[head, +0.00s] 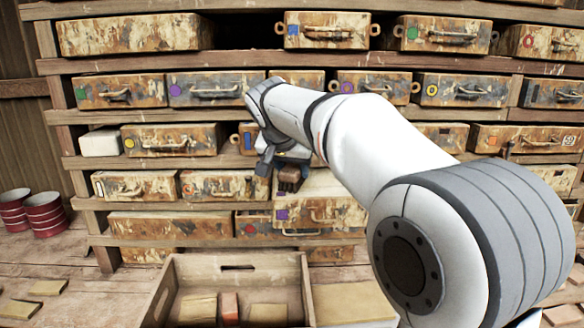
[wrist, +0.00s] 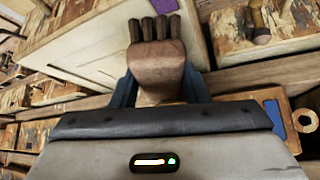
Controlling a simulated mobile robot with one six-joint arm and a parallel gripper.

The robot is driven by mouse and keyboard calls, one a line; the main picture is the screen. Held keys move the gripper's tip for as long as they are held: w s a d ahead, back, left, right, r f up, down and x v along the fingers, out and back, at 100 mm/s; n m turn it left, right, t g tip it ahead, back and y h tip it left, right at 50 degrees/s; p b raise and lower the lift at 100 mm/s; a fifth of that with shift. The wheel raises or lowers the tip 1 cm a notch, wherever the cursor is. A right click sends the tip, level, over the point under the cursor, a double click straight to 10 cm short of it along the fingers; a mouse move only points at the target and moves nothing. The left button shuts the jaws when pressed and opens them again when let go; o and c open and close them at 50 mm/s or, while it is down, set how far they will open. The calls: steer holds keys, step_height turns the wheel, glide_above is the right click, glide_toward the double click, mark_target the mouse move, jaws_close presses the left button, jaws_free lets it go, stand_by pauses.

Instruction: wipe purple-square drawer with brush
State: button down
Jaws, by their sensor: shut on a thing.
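The purple-square drawer (head: 330,214) juts out from the lower middle of the rack, its pale top showing and its purple square at the left of its front. My gripper (head: 285,164) is above and slightly left of this drawer. It is shut on the brown wooden brush (head: 289,180), whose dark bristles point down toward the drawer. In the wrist view the brush (wrist: 157,72) sits between the blue-grey fingers, bristles toward the top. The purple square shows just past the bristle tips, beside the drawer's pale surface (wrist: 95,45). I cannot tell whether the bristles touch it.
A wooden rack holds many worn drawers with coloured marks. An open wooden crate (head: 238,262) with several blocks stands on the floor in front. Red cans (head: 44,214) stand at the far left. Loose tiles (head: 48,287) lie on the floor at left.

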steer(key=shift+d, duration=2)
steer(key=shift+w+a+r, duration=0.1)
steer(key=shift+a+r, duration=0.05)
steer(key=shift+a, duration=0.9)
steer(key=shift+a+r, duration=0.1)
steer(key=shift+a, duration=0.95)
steer(key=shift+r, duration=0.15)
